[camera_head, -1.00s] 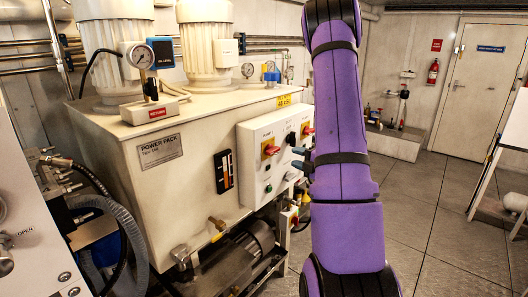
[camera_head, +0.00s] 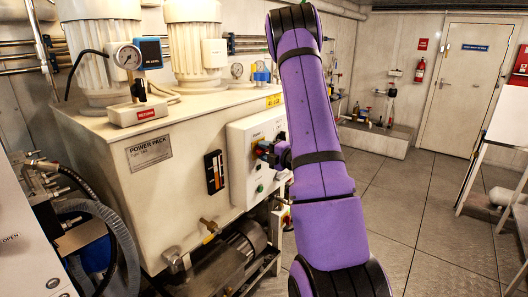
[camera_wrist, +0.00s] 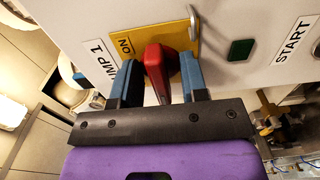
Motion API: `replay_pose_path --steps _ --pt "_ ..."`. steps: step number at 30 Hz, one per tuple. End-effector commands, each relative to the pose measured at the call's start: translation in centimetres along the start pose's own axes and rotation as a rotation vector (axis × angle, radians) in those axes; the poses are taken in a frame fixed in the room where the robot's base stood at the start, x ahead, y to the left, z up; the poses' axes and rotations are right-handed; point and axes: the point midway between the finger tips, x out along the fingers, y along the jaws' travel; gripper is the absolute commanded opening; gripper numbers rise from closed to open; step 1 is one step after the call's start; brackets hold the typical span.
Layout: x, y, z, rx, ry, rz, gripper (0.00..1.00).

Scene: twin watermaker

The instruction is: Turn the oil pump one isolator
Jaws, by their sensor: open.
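The oil pump one isolator is a red handle (camera_wrist: 158,72) on a yellow plate (camera_wrist: 126,45) marked ON, beside a PUMP 1 label, in the wrist view. My gripper (camera_wrist: 158,84) is open, with one blue finger on each side of the red handle. A narrow gap shows on each side of the handle. In the head view my gripper (camera_head: 270,152) is at the front of the control box (camera_head: 240,150), and my purple arm hides the box's right part. The handle is mostly hidden there.
A green button (camera_wrist: 240,50) and a START label (camera_wrist: 294,40) are to the right of the isolator in the wrist view. The power pack tank (camera_head: 150,190) stands behind the box. A motor (camera_head: 240,245) lies below. Open floor (camera_head: 400,215) is to the right.

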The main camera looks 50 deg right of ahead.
Motion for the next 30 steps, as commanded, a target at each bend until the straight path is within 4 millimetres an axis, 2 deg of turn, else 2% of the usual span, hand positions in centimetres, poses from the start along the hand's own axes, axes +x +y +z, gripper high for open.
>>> replay_pose_path --steps 9,14,15,23,30 --pt "0.22 -0.01 0.0 0.001 -0.001 0.0 0.4" --pt "0.2 0.0 0.01 0.001 -0.001 0.0 0.04" --pt "0.2 -0.01 0.01 0.001 -0.001 0.0 0.0" --pt "0.18 0.0 0.02 0.014 -0.001 0.0 0.0" --pt "0.14 0.0 0.06 0.107 -0.002 0.001 0.0"
